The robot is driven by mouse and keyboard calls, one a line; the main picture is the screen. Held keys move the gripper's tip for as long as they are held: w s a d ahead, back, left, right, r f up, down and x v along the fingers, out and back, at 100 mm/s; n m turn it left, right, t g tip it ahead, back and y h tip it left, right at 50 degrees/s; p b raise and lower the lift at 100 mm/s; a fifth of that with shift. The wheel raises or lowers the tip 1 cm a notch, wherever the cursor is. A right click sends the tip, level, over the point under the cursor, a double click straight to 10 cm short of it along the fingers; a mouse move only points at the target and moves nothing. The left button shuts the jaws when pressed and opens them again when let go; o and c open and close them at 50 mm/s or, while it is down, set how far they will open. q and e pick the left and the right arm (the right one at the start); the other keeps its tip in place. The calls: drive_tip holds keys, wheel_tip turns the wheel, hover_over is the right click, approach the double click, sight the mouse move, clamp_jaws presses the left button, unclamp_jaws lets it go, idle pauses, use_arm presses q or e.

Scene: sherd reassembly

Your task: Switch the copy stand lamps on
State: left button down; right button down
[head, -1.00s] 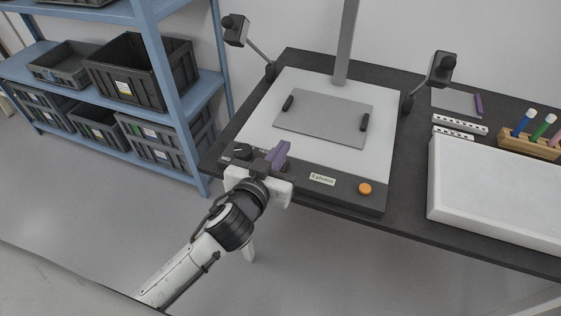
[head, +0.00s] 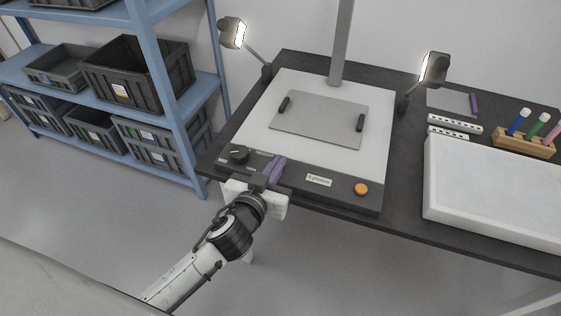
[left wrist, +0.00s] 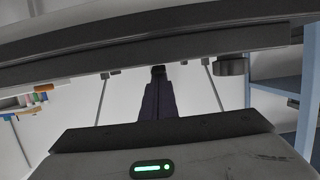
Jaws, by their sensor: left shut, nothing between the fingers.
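The copy stand (head: 375,150) is a light board with a dark front panel on the table. Its left lamp (head: 233,33) and right lamp (head: 433,69) both glow white. A black dial (head: 238,155) with a light pointer mark sits at the panel's left end. A dark round knob (left wrist: 231,65) also shows in the left wrist view. My left gripper (head: 275,168) has purple fingers, shut and empty, at the panel's front edge, right of the dial and apart from it. Its fingers (left wrist: 158,100) also show together in the left wrist view. My right gripper is out of view.
An orange button (head: 361,190) and a small label (head: 318,180) are on the panel. A grey plate (head: 320,120) lies on the board. A white slab (head: 495,190) and a pen rack (head: 522,141) are at right. Blue shelving (head: 155,75) with dark bins stands at left.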

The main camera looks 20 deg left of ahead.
use_arm(q)
drive_tip(key=shift+r, duration=0.15)
drive_tip(key=r+p, duration=0.4)
drive_tip(key=shift+w, duration=0.35)
drive_tip(key=r+v, duration=0.1)
drive_tip(key=v, duration=0.8)
drive_tip(key=shift+s+r, duration=0.15)
drive_tip(key=shift+r, duration=0.05)
drive_tip(key=s+f+g+h, duration=0.1)
drive_tip(key=s+f+g, duration=0.2)
drive_tip(key=s+f, duration=0.4)
drive_tip(key=s+f+m+g+h, duration=0.1)
drive_tip(key=s+f+g, duration=0.2)
drive_tip(key=s+f, duration=0.5)
wheel_tip(320, 180, down, 8)
drive_tip(key=shift+m, duration=0.3)
drive_tip(key=shift+s, duration=0.1)
